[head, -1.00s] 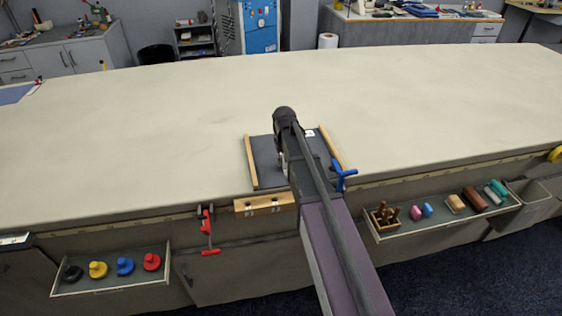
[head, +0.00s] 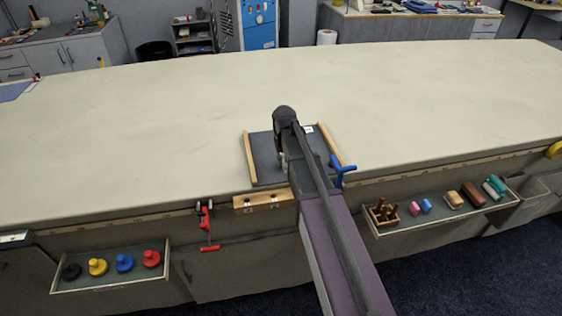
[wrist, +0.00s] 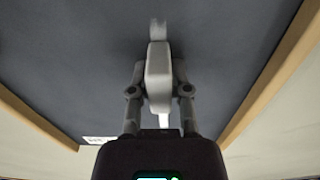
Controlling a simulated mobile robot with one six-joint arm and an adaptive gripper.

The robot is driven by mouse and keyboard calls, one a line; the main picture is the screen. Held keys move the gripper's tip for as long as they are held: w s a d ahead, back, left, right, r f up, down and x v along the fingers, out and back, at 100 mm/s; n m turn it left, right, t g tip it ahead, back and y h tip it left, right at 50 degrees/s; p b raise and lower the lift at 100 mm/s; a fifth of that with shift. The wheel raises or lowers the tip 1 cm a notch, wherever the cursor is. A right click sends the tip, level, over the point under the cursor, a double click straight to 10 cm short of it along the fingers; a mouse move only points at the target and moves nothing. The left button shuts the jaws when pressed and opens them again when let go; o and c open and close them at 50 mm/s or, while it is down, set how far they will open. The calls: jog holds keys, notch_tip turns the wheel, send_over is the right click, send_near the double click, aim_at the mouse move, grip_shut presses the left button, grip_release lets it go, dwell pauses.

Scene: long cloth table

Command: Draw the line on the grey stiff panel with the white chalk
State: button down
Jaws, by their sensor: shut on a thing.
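The grey panel (head: 264,152) lies flat near the table's front edge, with a wooden strip along its left and right sides. It also fills much of the wrist view (wrist: 70,60). My gripper (wrist: 159,78) is over the panel, shut on the white chalk (wrist: 158,80), which looks pale and blocky between the fingers. In the head view my arm hides most of the gripper and the middle of the panel. I cannot tell whether the chalk touches the panel. No clear chalk line shows.
A blue clamp (head: 342,170) sits at the panel's front right corner. A red clamp (head: 208,228) and a wooden block (head: 263,201) are at the table's front edge. Open drawers hold coloured knobs (head: 124,263) and small blocks (head: 454,199). The cloth tabletop (head: 430,100) is clear around the panel.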

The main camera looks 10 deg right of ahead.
aim_at(286, 174)
jog(key=shift+s, duration=0.3)
jog(key=shift+s, duration=0.7)
jog(key=shift+s, duration=0.1)
jog(key=shift+s, duration=0.9)
notch_tip(286, 174, up, 7)
jog(key=p, duration=0.7)
dwell(0.4)
dwell(0.5)
